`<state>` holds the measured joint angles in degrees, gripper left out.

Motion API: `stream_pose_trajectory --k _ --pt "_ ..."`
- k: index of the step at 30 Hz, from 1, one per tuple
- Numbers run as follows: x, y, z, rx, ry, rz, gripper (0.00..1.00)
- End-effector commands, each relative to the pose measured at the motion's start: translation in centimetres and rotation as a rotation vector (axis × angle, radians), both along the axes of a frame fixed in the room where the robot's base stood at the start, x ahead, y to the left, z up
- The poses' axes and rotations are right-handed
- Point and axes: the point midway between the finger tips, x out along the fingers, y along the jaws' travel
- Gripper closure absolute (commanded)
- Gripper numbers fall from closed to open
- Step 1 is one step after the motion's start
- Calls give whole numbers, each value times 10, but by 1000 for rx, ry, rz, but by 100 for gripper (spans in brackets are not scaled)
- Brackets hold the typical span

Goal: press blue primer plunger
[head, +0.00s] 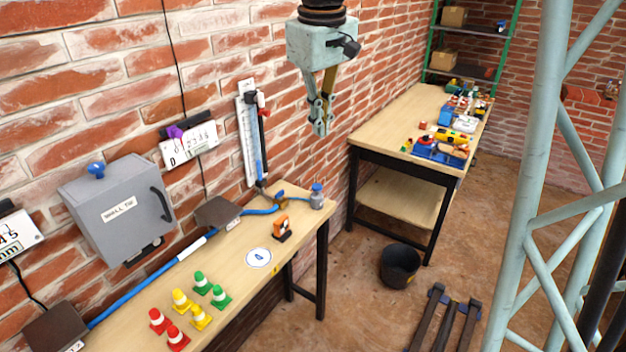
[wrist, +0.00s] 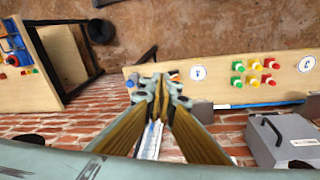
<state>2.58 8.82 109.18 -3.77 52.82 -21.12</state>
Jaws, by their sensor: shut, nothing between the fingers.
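A small grey canister (head: 317,200) with a blue top, the blue plunger (head: 317,187), stands upright at the right end of the near bench. A blue hose (head: 262,211) runs along the bench to its side. My gripper (head: 320,130) is shut and empty. It hangs well above the canister, pointing down and not touching anything in the head view. In the wrist view, my gripper (wrist: 163,82) has its fingertips together and hides part of the bench's end. A small bluish thing beside the fingertips there is too small to name surely.
The near bench (head: 228,262) holds an orange device (head: 282,228), a round white label (head: 258,258) and several coloured cones. A grey box (head: 120,210) with a blue knob and a white gauge (head: 249,135) hang on the brick wall. A black bucket (head: 399,266) stands on the floor.

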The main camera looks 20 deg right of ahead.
Motion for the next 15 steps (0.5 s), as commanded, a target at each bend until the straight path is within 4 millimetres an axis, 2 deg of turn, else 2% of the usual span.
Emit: stream_pose_trajectory --k 15 --pt "68 -12 -31 -17 39 61 100"
